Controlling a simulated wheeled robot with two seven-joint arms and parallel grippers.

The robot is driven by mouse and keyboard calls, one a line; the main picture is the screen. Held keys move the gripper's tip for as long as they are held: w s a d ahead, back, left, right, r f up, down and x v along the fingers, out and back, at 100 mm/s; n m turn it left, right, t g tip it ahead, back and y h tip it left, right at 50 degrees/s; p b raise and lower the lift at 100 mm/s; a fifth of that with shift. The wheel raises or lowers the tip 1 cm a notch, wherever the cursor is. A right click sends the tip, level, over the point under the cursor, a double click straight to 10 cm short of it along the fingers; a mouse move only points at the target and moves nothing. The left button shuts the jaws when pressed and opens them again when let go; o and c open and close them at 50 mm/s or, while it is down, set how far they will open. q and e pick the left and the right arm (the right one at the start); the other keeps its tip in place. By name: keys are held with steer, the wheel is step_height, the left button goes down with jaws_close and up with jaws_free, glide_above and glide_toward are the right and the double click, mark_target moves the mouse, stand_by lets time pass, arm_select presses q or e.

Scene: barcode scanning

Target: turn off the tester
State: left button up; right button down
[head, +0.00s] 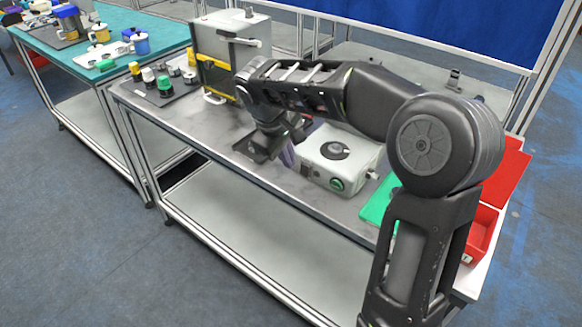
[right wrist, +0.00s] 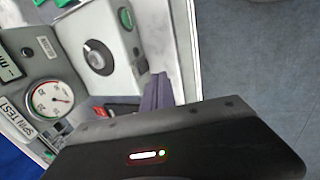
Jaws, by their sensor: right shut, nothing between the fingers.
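The tester shows as a white box (head: 340,158) with a round black dial on top and a green round button (head: 337,184) on its front face. In the right wrist view the box (right wrist: 110,35) shows its dial (right wrist: 98,57) and the green button (right wrist: 125,18). Beside it is a panel with a gauge (right wrist: 52,98) and the words SPIN TEST. My right gripper (head: 288,155) is shut and empty, just left of the box in the head view. Its purplish fingers (right wrist: 157,92) show near the box edge in the wrist view. My left gripper is out of view.
A grey machine with a yellow frame (head: 207,60) stands at the back left of the metal table (head: 215,125). Small coloured parts lie left of it. A green board (head: 378,204) and red bins (head: 480,232) are at the right. My right arm hides part of the table.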

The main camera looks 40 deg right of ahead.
step_height(320, 180, up, 6)
steer(key=shift+a+r, duration=0.15)
steer(key=shift+a, duration=0.05)
steer(key=shift+s, duration=0.1)
stand_by(0.4)
steer(key=w+a+f+t+y, duration=0.4)
steer(key=w+a+f, duration=0.55)
steer(key=a, duration=0.25)
steer(key=s+a+f+m+y, duration=0.1)
steer(key=a+f+y, duration=0.2)
steer(key=a+f, duration=0.6)
steer(key=s+a+f+m, duration=0.2)
steer(key=s+f, duration=0.4)
steer(key=f, duration=0.3)
steer(key=s+a+f+m, duration=0.1)
steer(key=s+a+f, duration=0.2)
steer(key=s+f, duration=0.45)
steer(key=s+a+f+g, duration=0.1)
steer(key=s+f+g, duration=0.1)
steer(key=s+f, duration=0.3)
steer(key=s+a+f+m+g, duration=0.1)
steer(key=s+f, duration=0.4)
steer(key=s, duration=0.6)
steer(key=shift+s+a+g+y, duration=0.15)
steer(key=shift+a+g+y, duration=0.25)
steer(key=shift+g, duration=0.4)
